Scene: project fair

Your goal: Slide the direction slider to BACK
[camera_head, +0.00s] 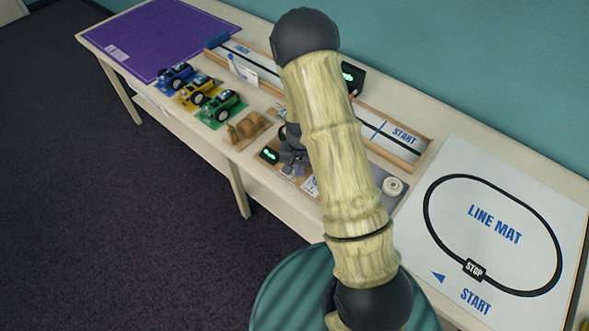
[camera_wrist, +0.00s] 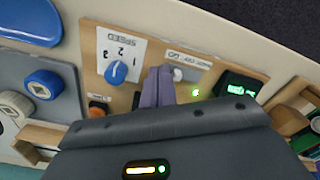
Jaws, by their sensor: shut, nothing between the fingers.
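The direction slider looks to be the small white knob (camera_wrist: 178,74) on a pale labelled plate (camera_wrist: 190,59) in the wrist view. Its lettering is too small to read. My gripper (camera_wrist: 159,72) is shut and empty, its purple-grey fingers just left of the knob; I cannot tell whether they touch it. In the head view my gripper (camera_head: 292,168) shows over the control board (camera_head: 266,164), partly behind my arm. The slider cannot be made out there.
On the wooden board are a blue dial (camera_wrist: 117,72) marked 1 to 3, an orange button (camera_wrist: 98,109), a green light (camera_wrist: 195,93) and a black display (camera_wrist: 238,85). A grey panel (camera_wrist: 66,79) lies left. Three toy cars, including a green one (camera_head: 221,106), stand farther along the table.

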